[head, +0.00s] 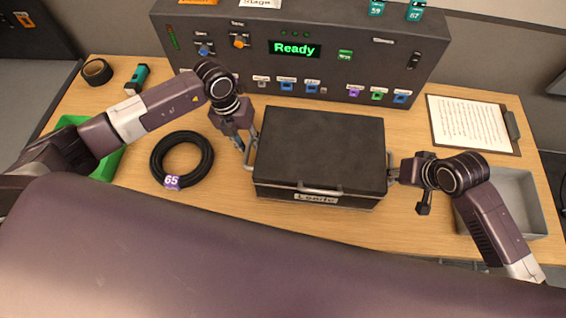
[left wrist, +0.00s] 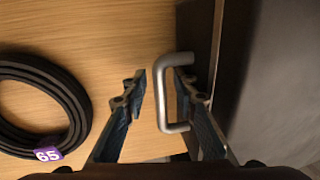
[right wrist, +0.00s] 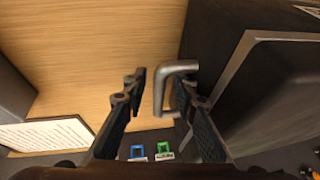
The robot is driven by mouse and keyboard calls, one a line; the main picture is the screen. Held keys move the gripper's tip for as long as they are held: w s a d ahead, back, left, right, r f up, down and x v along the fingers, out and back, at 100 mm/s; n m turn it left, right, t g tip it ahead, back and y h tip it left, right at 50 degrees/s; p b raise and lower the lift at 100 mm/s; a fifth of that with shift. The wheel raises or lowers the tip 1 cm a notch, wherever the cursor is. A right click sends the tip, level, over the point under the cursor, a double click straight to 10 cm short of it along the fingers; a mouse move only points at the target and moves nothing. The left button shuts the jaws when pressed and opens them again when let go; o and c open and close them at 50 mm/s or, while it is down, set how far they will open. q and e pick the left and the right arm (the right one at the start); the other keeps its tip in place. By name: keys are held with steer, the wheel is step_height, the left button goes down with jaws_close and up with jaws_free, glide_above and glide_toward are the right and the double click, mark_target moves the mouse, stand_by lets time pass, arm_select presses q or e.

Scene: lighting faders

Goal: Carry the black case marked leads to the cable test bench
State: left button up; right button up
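The black case (head: 320,145), with a label reading roughly "Leads" (head: 316,198) under its front handle, sits flat and closed on the wooden table. My left gripper (head: 245,146) is at its left end. In the left wrist view its fingers are open, one on each side of the bar of the metal side handle (left wrist: 163,100). My right gripper (head: 396,176) is at the right end. In the right wrist view its open fingers likewise stand either side of the other side handle (right wrist: 160,92). Neither gripper is visibly closed on a bar. I cannot tell which surface is the cable test bench.
A dark console (head: 350,60) reading "Ready" stands right behind the case. A coiled black cable tagged 65 (head: 182,160) lies to the left, near a green bin (head: 107,168). A grey tray (head: 515,190) and a clipboard (head: 470,125) lie to the right.

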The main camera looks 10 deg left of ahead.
steer(key=shift+r, duration=0.15)
arm_select(q)
step_height(320, 180, up, 12)
steer(key=a, duration=0.2)
steer(key=shift+s, duration=0.15)
arm_select(e)
steer(key=v, duration=1.1)
steer(key=shift+s+r, duration=0.2)
steer(key=shift+r, duration=0.1)
arm_select(q)
steer(key=shift+f, duration=0.1)
